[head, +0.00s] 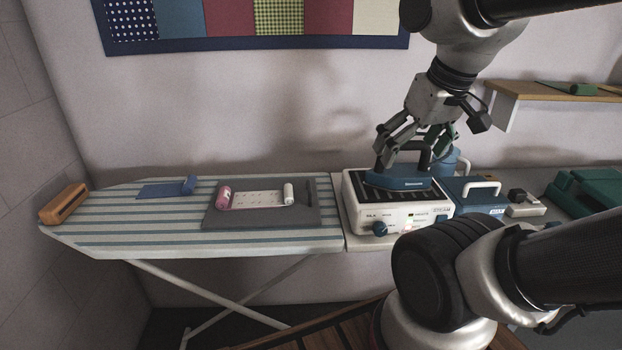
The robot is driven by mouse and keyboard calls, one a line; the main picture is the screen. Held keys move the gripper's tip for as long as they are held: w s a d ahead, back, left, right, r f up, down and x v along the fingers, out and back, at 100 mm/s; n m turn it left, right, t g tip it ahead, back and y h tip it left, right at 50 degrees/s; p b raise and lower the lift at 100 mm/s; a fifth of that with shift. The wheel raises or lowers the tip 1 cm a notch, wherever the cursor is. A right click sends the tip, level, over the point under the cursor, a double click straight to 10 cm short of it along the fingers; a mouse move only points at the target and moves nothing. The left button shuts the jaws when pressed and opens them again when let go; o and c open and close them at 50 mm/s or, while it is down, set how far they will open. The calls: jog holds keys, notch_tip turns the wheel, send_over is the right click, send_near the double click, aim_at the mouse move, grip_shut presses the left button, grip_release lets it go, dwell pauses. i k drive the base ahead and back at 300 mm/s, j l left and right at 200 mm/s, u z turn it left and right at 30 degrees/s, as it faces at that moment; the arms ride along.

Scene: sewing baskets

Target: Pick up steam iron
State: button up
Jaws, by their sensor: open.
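The steam iron (402,182) is blue with a dark handle and rests flat on top of a white steam station (400,216) with a dark ribbed top and a blue knob. My gripper (408,163) is open and hangs just above the iron, with its fingers around the height of the handle. The fingers partly hide the handle, and I cannot tell whether they touch it.
A striped ironing board (130,232) extends left, bearing a grey mat (312,214) with rolls, a blue cloth (163,190) and an orange-brown block (64,204). A blue box (478,195) with a white handle stands right of the station. A wall shelf (525,92) is near my arm.

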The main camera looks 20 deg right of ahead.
aim_at(406, 177)
jog(key=k+z, duration=0.3)
jog(key=k, duration=0.15)
jog(key=k+l+z, duration=0.1)
jog(key=k+z, duration=0.2)
jog(key=k, duration=0.1)
